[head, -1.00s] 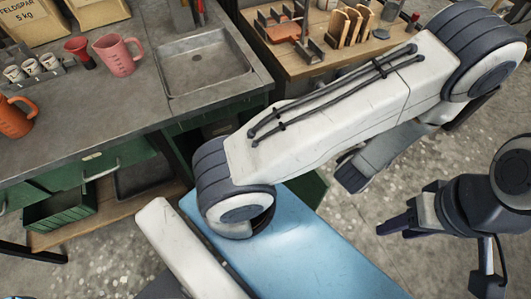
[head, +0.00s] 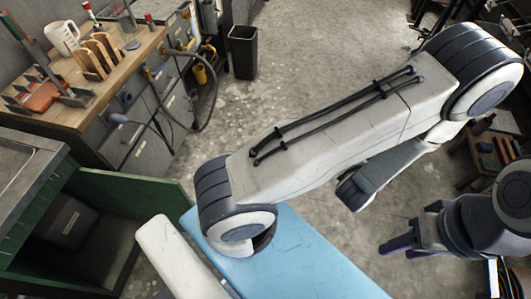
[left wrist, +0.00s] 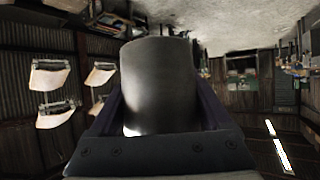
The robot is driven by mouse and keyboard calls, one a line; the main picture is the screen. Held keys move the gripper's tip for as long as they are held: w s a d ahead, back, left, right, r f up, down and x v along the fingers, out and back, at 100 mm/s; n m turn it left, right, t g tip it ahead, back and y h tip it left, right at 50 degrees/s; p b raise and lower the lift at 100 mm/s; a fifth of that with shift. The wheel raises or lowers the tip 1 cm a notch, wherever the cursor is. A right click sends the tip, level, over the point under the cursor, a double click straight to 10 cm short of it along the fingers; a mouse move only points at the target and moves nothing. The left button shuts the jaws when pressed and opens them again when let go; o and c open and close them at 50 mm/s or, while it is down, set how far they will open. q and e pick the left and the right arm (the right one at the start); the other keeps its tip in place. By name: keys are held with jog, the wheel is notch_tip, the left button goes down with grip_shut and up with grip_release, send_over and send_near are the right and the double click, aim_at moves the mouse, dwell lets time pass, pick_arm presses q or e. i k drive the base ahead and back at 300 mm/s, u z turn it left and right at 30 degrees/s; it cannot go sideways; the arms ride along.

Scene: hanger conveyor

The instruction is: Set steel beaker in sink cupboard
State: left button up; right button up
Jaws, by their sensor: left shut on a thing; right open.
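The steel beaker (left wrist: 158,85), a smooth grey cylinder, fills the middle of the left wrist view. My left gripper (left wrist: 158,108) is shut on it, with a dark finger on either side. The left gripper and beaker do not show in the head view. The sink cupboard (head: 85,258) is at the left of the head view, under the grey sink counter (head: 40,170). Its green door (head: 150,185) stands open, and a dark box (head: 66,222) sits inside. My right gripper (head: 397,245) is open and empty over the floor at right.
A wooden workbench (head: 75,112) with a rack, wooden pieces and a white jug (head: 62,36) stands at upper left. A hose (head: 212,100) hangs from its side. A black bin (head: 243,52) stands on the floor. Open concrete floor (head: 300,110) lies behind my arm.

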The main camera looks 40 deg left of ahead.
aim_at(100, 262)
jog(key=z, duration=0.2)
jog(key=k, duration=1.1)
jog(key=u, duration=1.8)
